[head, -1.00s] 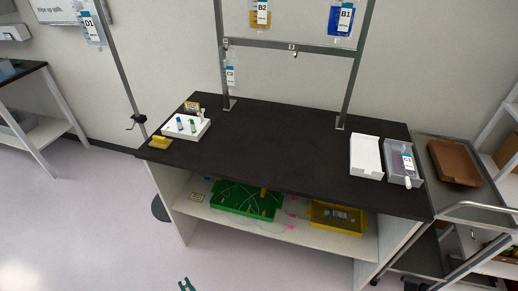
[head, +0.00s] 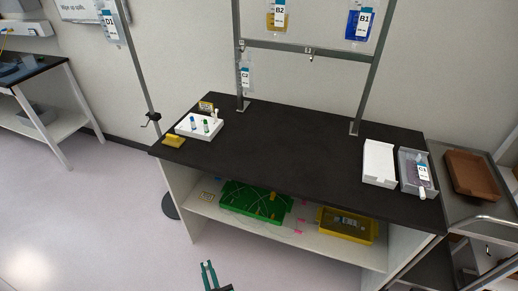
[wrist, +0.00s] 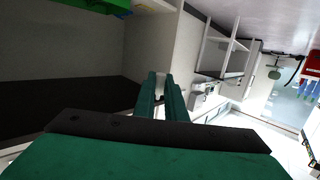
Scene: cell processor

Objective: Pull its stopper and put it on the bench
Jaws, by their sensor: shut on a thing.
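My gripper (head: 209,276) is low in the head view, over the floor in front of the bench. In the wrist view its green fingers (wrist: 162,92) are close together around a small pale piece (wrist: 162,74), which looks like the stopper, though it is too small to be sure. The black bench (head: 290,145) has a white rack (head: 186,131) at its left end, holding small tubes with blue and green parts (head: 205,126). A slim white piece (head: 216,114) stands at the rack's back right. I cannot tell which vessel the stopper belongs to.
A yellow block (head: 173,141) lies by the rack. A white tray (head: 379,163) and a grey tray (head: 405,184) holding a labelled bag sit at the right. The bench middle is clear. The shelf below holds green (head: 232,194) and yellow (head: 330,236) trays. Rail posts (head: 365,95) stand behind.

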